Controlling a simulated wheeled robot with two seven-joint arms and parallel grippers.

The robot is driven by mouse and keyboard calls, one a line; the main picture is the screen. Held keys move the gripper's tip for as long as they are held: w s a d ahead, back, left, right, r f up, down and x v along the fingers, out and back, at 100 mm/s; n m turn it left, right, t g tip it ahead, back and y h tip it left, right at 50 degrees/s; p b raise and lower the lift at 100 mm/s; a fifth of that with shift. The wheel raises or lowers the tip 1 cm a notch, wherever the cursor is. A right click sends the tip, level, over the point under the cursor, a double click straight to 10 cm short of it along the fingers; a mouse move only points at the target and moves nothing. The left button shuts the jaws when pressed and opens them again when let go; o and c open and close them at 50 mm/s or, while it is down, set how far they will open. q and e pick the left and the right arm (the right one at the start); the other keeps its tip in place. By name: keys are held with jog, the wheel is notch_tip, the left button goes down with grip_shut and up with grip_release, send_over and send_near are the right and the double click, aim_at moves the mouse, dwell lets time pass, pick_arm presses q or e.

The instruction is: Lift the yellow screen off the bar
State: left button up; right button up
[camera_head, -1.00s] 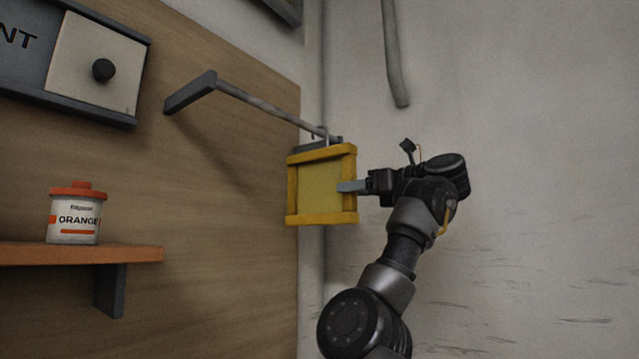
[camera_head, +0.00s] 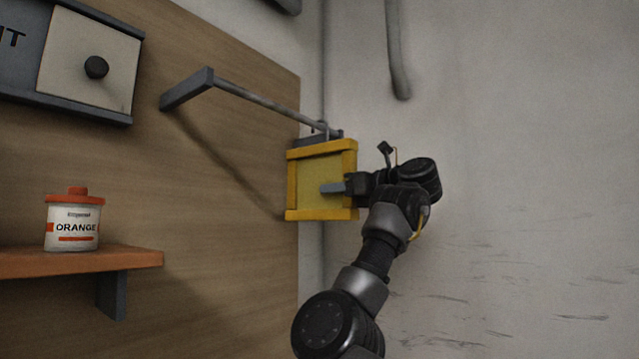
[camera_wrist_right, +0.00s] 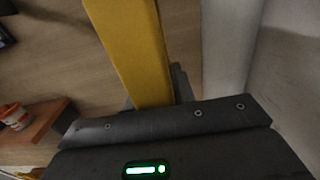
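The yellow screen (camera_head: 321,171) hangs from the far end of the grey bar (camera_head: 262,101) by a hook at its dark top piece. My right gripper (camera_head: 333,187) is at the screen's right side, with one finger across the front of its right frame piece. In the right wrist view, the yellow frame piece (camera_wrist_right: 137,45) runs down to the gripper, with grey finger parts close on both sides. The other finger is hidden in the head view, and I cannot tell whether the fingers press on the frame. My left gripper is not in view.
An orange-lidded jar (camera_head: 73,222) stands on an orange shelf (camera_head: 120,259) at the left. A panel with a black knob (camera_head: 96,67) is above it. A grey pipe (camera_head: 397,50) runs down the pale wall. Space right of my arm is clear.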

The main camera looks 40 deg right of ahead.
grip_shut()
